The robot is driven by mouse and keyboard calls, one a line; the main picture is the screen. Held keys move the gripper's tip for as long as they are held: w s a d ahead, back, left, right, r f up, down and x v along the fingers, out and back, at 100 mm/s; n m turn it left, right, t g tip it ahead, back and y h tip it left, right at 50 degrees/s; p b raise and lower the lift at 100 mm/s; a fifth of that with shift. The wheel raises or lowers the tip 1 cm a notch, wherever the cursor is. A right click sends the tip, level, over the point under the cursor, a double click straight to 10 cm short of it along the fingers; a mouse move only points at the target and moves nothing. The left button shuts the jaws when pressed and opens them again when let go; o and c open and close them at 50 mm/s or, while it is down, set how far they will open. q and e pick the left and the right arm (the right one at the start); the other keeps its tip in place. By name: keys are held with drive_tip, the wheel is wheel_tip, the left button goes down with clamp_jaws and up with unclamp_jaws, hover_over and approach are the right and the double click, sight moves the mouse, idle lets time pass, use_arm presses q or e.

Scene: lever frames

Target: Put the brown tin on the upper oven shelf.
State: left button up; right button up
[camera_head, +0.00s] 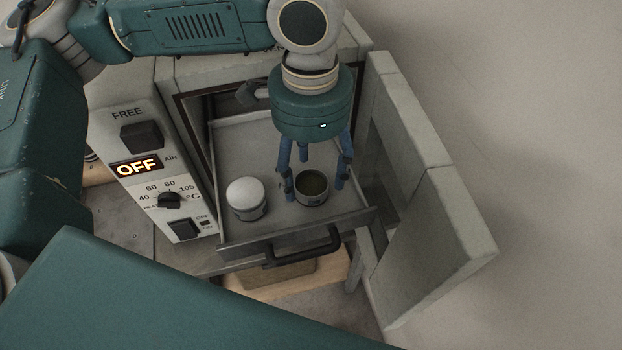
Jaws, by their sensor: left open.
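An open tin with dark brown-green contents (313,184), which I take for the brown tin, stands upright on the pulled-out oven shelf (232,160), towards its front right. My left gripper (315,178) points down over this tin. Its blue fingers are open and spread around the tin's sides; whether any finger touches it I cannot tell. The shelf has a low rim and a black front handle (304,247). My right gripper is not in view.
A white-topped tin (246,196) stands on the same shelf, left of the gripper. The oven door (432,215) hangs wide open at the right. The control panel (160,180) at the left reads OFF. A light wooden block (285,278) lies below the shelf.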

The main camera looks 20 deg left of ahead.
sight(311, 187)
use_arm(q)
wheel_tip(311, 187, up, 9)
drive_tip(key=shift+b, duration=0.35)
